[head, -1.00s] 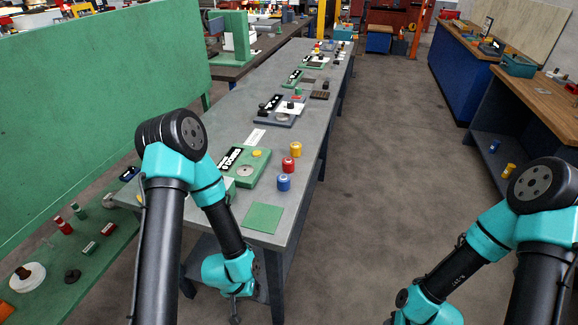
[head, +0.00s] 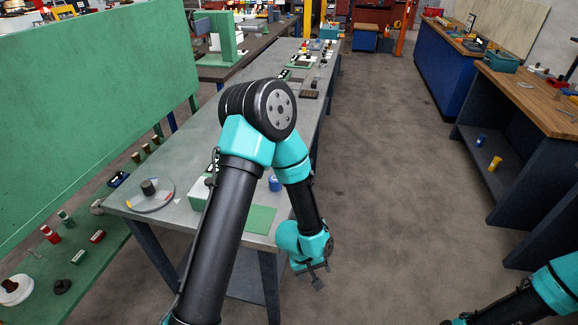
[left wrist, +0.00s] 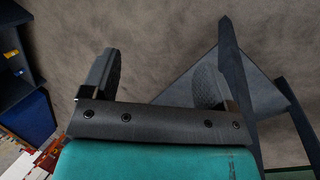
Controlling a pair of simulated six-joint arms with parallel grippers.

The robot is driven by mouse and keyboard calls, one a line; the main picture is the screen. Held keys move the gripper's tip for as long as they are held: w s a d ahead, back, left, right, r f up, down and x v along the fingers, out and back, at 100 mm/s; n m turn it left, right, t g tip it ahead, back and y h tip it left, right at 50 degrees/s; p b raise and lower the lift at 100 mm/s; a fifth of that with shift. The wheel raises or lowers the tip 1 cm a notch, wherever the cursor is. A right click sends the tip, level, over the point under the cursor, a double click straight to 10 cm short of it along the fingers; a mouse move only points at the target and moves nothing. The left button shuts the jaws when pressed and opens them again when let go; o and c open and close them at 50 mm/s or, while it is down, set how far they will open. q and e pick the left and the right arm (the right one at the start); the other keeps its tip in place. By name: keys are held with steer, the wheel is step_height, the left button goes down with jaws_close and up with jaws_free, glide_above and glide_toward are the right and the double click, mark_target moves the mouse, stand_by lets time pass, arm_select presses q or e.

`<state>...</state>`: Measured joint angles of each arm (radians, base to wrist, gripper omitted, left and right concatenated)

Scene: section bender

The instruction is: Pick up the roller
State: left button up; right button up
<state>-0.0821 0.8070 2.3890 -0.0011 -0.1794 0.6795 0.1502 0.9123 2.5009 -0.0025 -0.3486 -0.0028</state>
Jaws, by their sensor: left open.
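A blue roller-like cylinder (head: 275,183) stands on the long grey table, just right of my left forearm. I cannot tell which of the cylinders in view is the roller. My left gripper (head: 315,274) hangs past the table's right edge, in front of and below the blue cylinder, and holds nothing. In the left wrist view, its two fingers (left wrist: 152,80) are wide apart with only floor and dark table parts beyond. Part of the tabletop is hidden behind my left arm. My right arm shows at the bottom right, but its gripper is out of frame.
A green bench (head: 120,238) with small parts stands left. The floor to the right is clear.

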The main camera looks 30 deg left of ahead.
arm_select(q)
steer(key=w+a+r+n, duration=0.2)
steer(key=w, duration=0.4)
steer(key=w+a+r+n, duration=0.1)
steer(key=w+a+r, duration=0.15)
steer(key=w, duration=0.45)
steer(key=w+a+r+n+y, duration=0.1)
steer(key=w+a+r+n, duration=0.1)
steer(key=w+a+r, duration=0.2)
steer(key=w+a+r+n+y, duration=0.1)
steer(key=w+a+r, duration=0.3)
steer(key=a+r, duration=0.1)
steer(key=w+a+r+n+g, duration=0.1)
steer(key=w+a+r+n, duration=0.1)
steer(key=w+a+r, duration=0.2)
steer(key=shift+w+a+r+n+y, duration=0.15)
steer(key=shift+w+a+r+y, duration=0.05)
steer(key=shift+r, duration=0.45)
steer(key=shift+w+a+r+n+y, duration=0.15)
steer(key=shift+r+y, duration=0.05)
steer(key=shift+r, duration=0.45)
steer(key=a+r+n+y, duration=0.1)
steer(key=a+r+n, duration=0.2)
steer(key=a+r, duration=0.6)
steer(key=shift+w+r+n+g, duration=0.3)
steer(key=shift+w+r, duration=0.1)
steer(key=shift+r, duration=0.2)
step_height(320, 180, down, 12)
steer(key=shift+f, duration=0.15)
